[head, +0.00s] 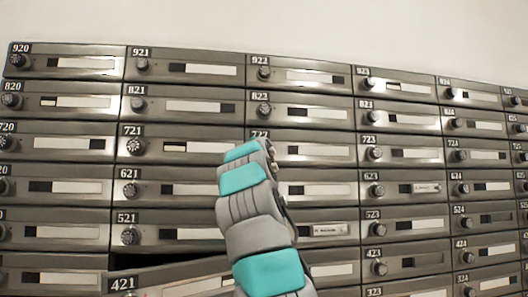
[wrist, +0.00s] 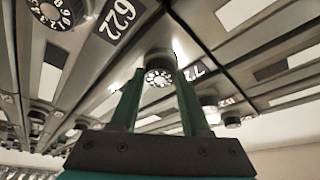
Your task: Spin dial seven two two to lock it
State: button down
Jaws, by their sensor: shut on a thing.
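The dial of box 722 (wrist: 158,66) is a dark round knob with white numbers on its face. It sits between the two green fingers of my gripper (wrist: 157,83) in the wrist view, and the fingers are shut on its sides. The label beside it is partly covered by a finger.
Rows of grey mailboxes with similar dials fill the wall. The dial of box 622 (wrist: 56,12) is at the upper left of the wrist view. Box 721 (head: 180,146) is left of 722 and box 723 (head: 405,152) right. Box 421 (head: 165,280) stands ajar with a dark gap above.

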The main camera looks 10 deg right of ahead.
dwell(0.6)
jog(key=shift+c, duration=1.9)
grip_release()
jog(key=b+v, duration=0.5)
jog(key=v, duration=0.2)
jog(key=shift+s, duration=0.35)
jog(key=shift+a+f, duration=0.1)
